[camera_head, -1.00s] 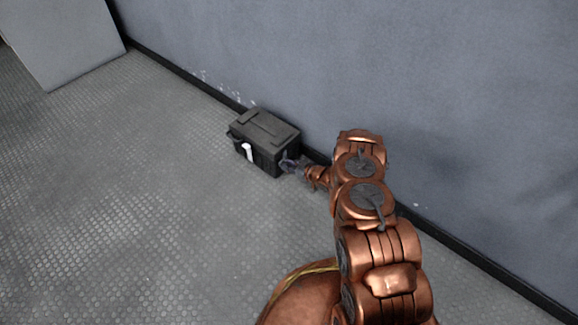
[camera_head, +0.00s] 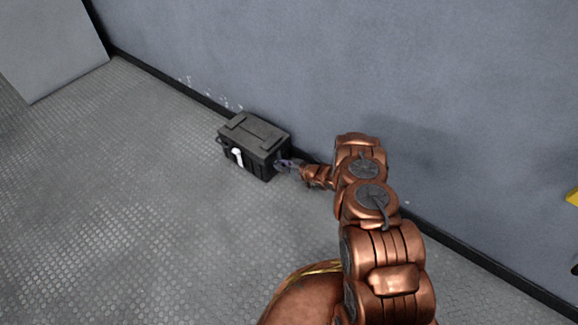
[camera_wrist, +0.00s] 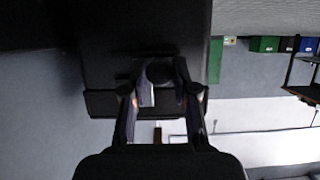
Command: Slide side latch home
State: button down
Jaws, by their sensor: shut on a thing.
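A dark grey lidded box (camera_head: 252,146) stands on the floor against the wall. A white lever-like part (camera_head: 237,157) is on its front face. My gripper (camera_head: 284,164) is at the box's right side. In the wrist view my gripper (camera_wrist: 160,80) has its two fingers on either side of a dark round knob (camera_wrist: 160,72) on the dark box face (camera_wrist: 100,60), and it is shut on this knob, which seems to be the side latch. A pale strip shows just below the knob between the fingers. The latch's track is too dark to make out.
The grey wall (camera_head: 300,60) with its dark skirting runs close behind the box and my arm. A pale panel (camera_head: 50,45) stands at the far left. The floor (camera_head: 130,200) left of the box is clear. Coloured bins (camera_wrist: 265,44) show far off in the wrist view.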

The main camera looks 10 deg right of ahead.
jog(key=shift+w+d, duration=0.1)
jog(key=shift+d, duration=0.1)
jog(key=c, duration=0.9)
grip_release()
jog(key=v, duration=1.1)
jog(key=shift+s+d+r, duration=0.2)
jog(key=shift+s, duration=0.1)
